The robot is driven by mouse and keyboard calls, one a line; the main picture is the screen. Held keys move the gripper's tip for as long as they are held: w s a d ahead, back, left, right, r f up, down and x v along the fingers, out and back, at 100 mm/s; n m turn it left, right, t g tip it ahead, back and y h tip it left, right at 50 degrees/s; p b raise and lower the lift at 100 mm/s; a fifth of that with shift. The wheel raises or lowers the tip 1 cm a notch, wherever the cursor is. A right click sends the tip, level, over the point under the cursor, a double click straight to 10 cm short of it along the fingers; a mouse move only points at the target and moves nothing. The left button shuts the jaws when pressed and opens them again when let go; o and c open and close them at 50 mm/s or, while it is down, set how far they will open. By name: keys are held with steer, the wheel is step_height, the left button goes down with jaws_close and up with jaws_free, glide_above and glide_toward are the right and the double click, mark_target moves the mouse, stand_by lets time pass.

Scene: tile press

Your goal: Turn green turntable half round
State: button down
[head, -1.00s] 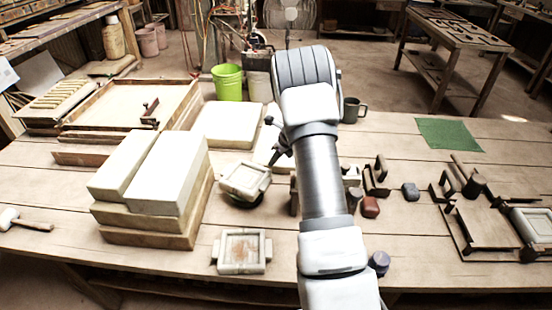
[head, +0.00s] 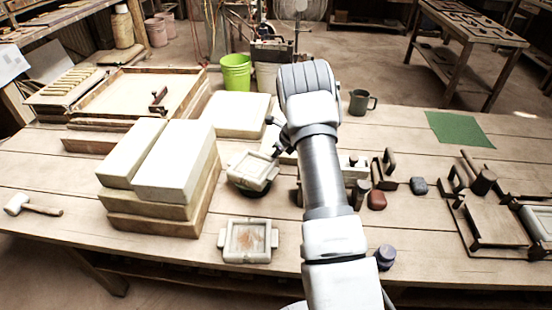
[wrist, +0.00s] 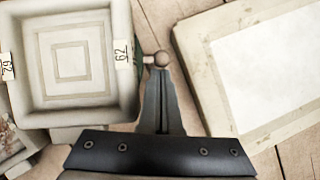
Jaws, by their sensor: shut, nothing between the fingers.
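The green turntable (head: 246,191) shows only as a dark rim under a square pale mould (head: 252,170) in the head view. In the wrist view the mould (wrist: 72,58), marked 62 on two sides, fills the upper left and hides most of the turntable. A small round knob (wrist: 162,59) sticks out at the mould's right side. My gripper (wrist: 161,78) is shut and empty, its fingertips right by the knob; whether they touch it I cannot tell. In the head view my gripper (head: 277,150) is small and dark, at the right of the mould.
A second mould (head: 262,258) lies in front of the turntable. Stacked pale blocks (head: 175,165) stand close on the left. A pale slab (wrist: 190,45) lies right of my fingers in the wrist view.

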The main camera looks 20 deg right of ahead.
steer(key=w+n, duration=0.1)
steer(key=w+a+n+b, duration=0.1)
steer(key=shift+f+n+g+y, duration=0.15)
steer(key=shift+n+g+y, duration=0.15)
steer(key=shift+g+y, duration=0.1)
steer(key=shift+w+a+n+y, duration=0.3)
steer(key=shift+w+n, duration=0.2)
steer(key=shift+n, duration=0.3)
steer(key=p+v, duration=0.5)
steer(key=v, duration=0.5)
